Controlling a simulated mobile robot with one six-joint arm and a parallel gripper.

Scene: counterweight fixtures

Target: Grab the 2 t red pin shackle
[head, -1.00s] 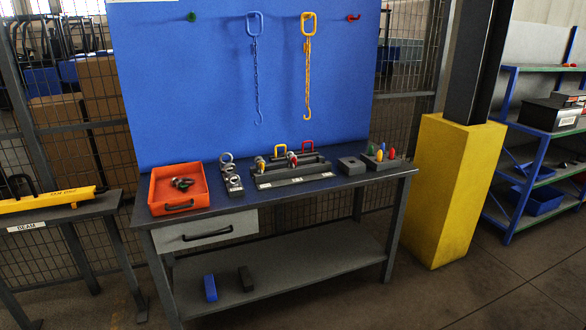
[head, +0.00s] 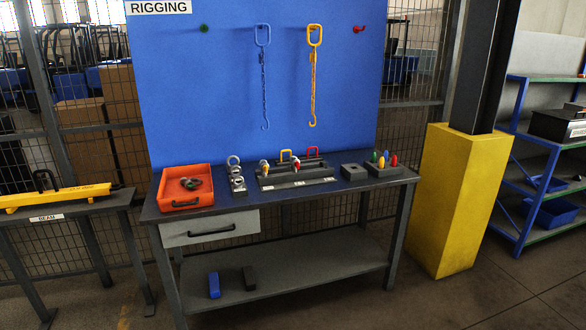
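A dark grey rack (head: 300,182) stands on the workbench with small white labels, too small to read. Small fittings stand in it, one with a red part (head: 296,164) and one with a yellowish part (head: 264,166). Which of these is the 2 t red pin shackle I cannot tell at this size. An orange tray (head: 162,190) at the bench's left holds a dark item (head: 190,183) with a little red on it. My gripper is not in view.
Metal rings (head: 233,161) stand left of the rack. A grey block (head: 354,172) and a holder with coloured pegs (head: 384,171) are on its right. A blue board (head: 220,90) with hanging chains is behind. A yellow column base (head: 455,200) stands right of the bench. Floor in front is clear.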

